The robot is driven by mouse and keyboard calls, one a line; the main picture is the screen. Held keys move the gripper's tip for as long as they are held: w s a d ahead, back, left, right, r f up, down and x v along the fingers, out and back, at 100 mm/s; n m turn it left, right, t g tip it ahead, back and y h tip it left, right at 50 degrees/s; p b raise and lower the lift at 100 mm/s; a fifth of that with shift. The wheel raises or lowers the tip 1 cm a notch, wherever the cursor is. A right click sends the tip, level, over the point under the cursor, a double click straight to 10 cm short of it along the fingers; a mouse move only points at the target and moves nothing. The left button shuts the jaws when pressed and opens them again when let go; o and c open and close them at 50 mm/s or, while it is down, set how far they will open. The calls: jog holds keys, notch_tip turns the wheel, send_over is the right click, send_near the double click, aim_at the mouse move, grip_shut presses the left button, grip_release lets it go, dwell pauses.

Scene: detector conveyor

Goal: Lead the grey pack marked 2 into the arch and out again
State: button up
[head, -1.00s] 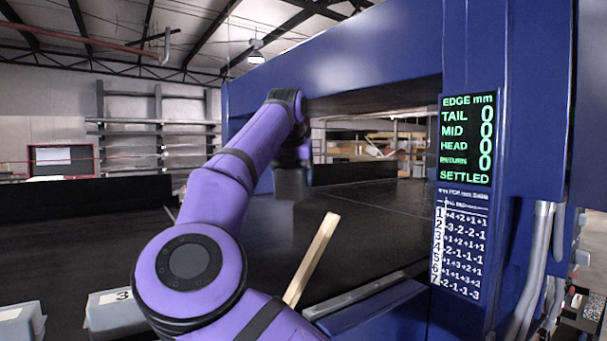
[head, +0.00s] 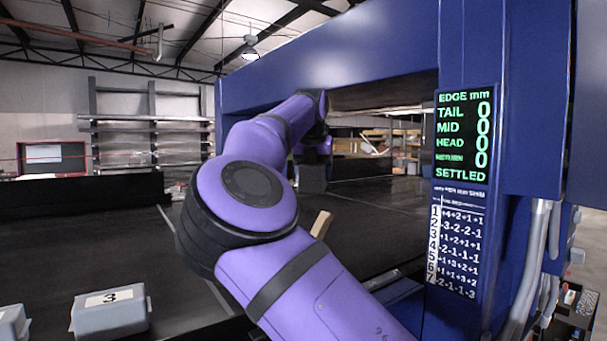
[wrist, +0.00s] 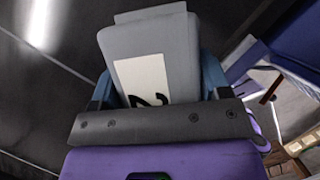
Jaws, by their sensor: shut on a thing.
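The grey pack marked 2 (wrist: 190,60) is in the wrist view, with its white label facing the camera. My gripper (wrist: 157,75) is shut on it, with a blue finger along each side. The blue arch (head: 325,62) spans the black belt in the head view. My arm reaches forward to the arch opening, and its far end is small and dark there. I cannot make out the pack clearly in that view. The display (head: 463,138) on the arch's right post shows 0 for TAIL, MID, HEAD and RETURN, and SETTLED.
A grey pack marked 3 (head: 110,312) sits at the lower left, with another grey pack (head: 10,325) beside it. A wooden bar (head: 321,224) shows partly behind my arm. A printed number table (head: 457,243) hangs below the display.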

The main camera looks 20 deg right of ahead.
jog(key=w+d, duration=0.4)
jog(key=d, duration=0.6)
jog(key=w+d, duration=0.3)
jog(key=d, duration=0.7)
jog(key=w+d, duration=0.4)
jog(key=d, duration=0.6)
jog(key=s+a, duration=0.4)
jog(key=a, duration=0.8)
jog(key=s+a, duration=0.5)
jog(key=a, duration=0.8)
jog(key=s+a, duration=0.4)
jog(key=a, duration=0.8)
jog(key=shift+s+a, duration=0.15)
jog(key=shift+s, duration=0.2)
